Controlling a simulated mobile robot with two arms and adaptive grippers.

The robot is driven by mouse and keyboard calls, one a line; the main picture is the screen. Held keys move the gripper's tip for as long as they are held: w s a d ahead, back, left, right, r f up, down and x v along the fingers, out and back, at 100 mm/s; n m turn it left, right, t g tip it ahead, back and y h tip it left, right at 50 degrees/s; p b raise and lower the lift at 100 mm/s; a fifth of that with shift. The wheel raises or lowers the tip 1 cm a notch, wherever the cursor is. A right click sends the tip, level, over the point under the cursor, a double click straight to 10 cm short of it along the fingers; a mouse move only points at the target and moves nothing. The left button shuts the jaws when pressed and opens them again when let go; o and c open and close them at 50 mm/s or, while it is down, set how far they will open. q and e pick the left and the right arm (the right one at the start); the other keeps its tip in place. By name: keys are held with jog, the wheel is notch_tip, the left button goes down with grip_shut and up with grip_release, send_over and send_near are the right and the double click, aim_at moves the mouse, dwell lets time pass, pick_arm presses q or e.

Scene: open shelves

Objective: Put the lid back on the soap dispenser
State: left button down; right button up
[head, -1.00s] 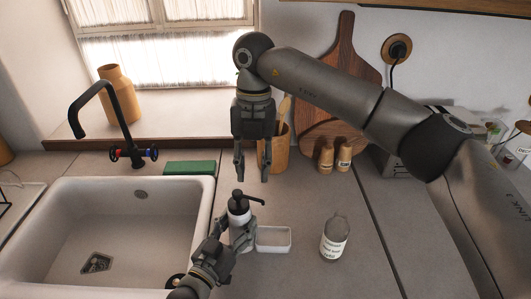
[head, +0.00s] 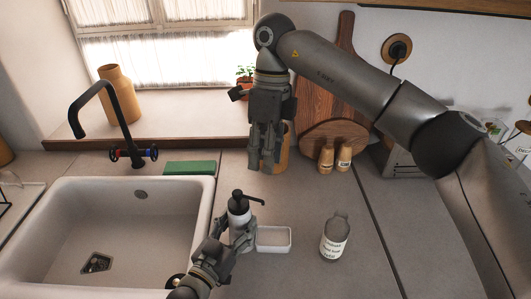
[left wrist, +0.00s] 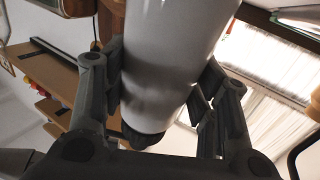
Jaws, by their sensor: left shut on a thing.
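The white soap dispenser (head: 237,218) stands upright on the counter just right of the sink. Its black pump lid (head: 238,198) sits at its top, the spout pointing right; I see no clear gap, but cannot tell how firmly it is seated. My left gripper (head: 242,232) is shut around the dispenser's body. In the left wrist view, the white body (left wrist: 165,65) is between the fingers, with a dark part (left wrist: 143,137) at its lower end in the picture. My right gripper (head: 264,165) hangs above and behind the dispenser, fingers down, apart and empty.
A white dish (head: 274,239) is close right of the dispenser. A labelled glass bottle (head: 335,238) stands farther right. The sink (head: 110,225) is at the left, a green sponge (head: 190,168) behind it. A wooden utensil holder (head: 282,152) stands behind my right gripper.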

aim_at(262, 201)
pick_arm(q)
jog(key=shift+r, duration=0.15)
pick_arm(e)
jog(key=f, duration=0.4)
jog(key=s+f, duration=0.1)
jog(key=f, duration=0.3)
jog(key=s+a+f, duration=0.1)
jog(key=f, duration=0.2)
jog(key=shift+s+f, duration=0.1)
jog(key=shift+f, duration=0.3)
grip_shut()
jog(key=s+m, duration=0.1)
jog(key=m, duration=0.1)
jog(key=s+a+m, duration=0.1)
jog(key=m, duration=0.2)
jog(key=shift+s+a+t+y, duration=0.1)
jog(key=shift+a+t+y, duration=0.1)
jog(key=shift+t+y, duration=0.15)
jog(key=shift+c, duration=0.2)
grip_release()
